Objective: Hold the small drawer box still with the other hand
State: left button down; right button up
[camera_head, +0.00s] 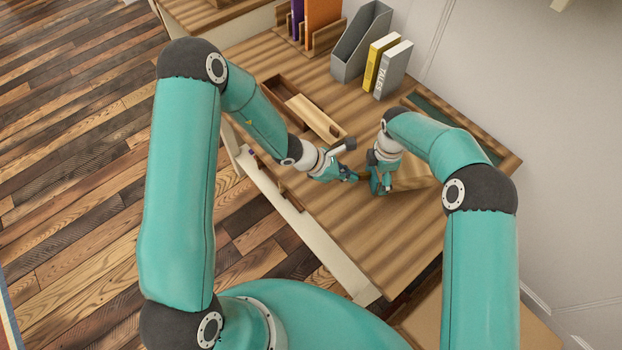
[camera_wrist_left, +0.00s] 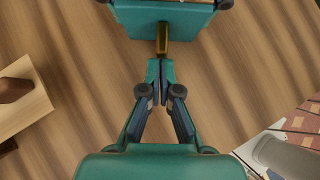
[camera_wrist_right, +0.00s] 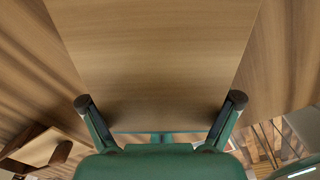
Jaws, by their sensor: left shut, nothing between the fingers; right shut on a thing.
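The small drawer box has a wooden top (camera_head: 412,170) and lies on the desk under my right gripper. Its wooden top fills the middle of the right wrist view (camera_wrist_right: 155,60). The left wrist view shows its teal front (camera_wrist_left: 190,18) with a brass pull (camera_wrist_left: 162,38). My right gripper (camera_head: 381,186) has its fingers spread wide, one on each side of the box, shut on it. My left gripper (camera_head: 354,178) is shut and empty, with its fingertips (camera_wrist_left: 154,65) right by the end of the pull. I cannot tell whether they touch it.
A dark wooden tray with a light wood piece (camera_head: 315,118) lies behind my left forearm. A grey file holder (camera_head: 360,42), yellow book (camera_head: 378,60) and grey book (camera_head: 394,70) stand at the back. The desk's front edge (camera_head: 300,220) runs close to my left arm.

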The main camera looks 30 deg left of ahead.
pick_arm(q)
jog(key=shift+w+d, duration=0.15)
jog(key=shift+d, duration=0.05)
pick_arm(e)
jog(key=shift+s+a+f, duration=0.2)
jog(key=shift+s+f, duration=0.15)
jog(key=shift+s, duration=0.05)
pick_arm(q)
jog(key=shift+s+a, duration=0.25)
jog(key=shift+a, duration=0.1)
jog(key=shift+s+a, duration=0.9)
jog(key=shift+a, duration=0.3)
pick_arm(e)
jog(key=shift+d, duration=0.15)
pick_arm(q)
jog(key=v, duration=1)
jog(key=shift+s+a, duration=0.2)
jog(key=shift+s, duration=0.05)
pick_arm(e)
jog(key=shift+w, duration=0.1)
pick_arm(q)
jog(key=shift+f, duration=0.1)
pick_arm(e)
jog(key=o, duration=1.1)
pick_arm(q)
jog(key=shift+w, duration=0.1)
pick_arm(e)
jog(key=shift+o, duration=0.2)
jog(key=shift+f, duration=0.1)
jog(key=shift+w, duration=0.1)
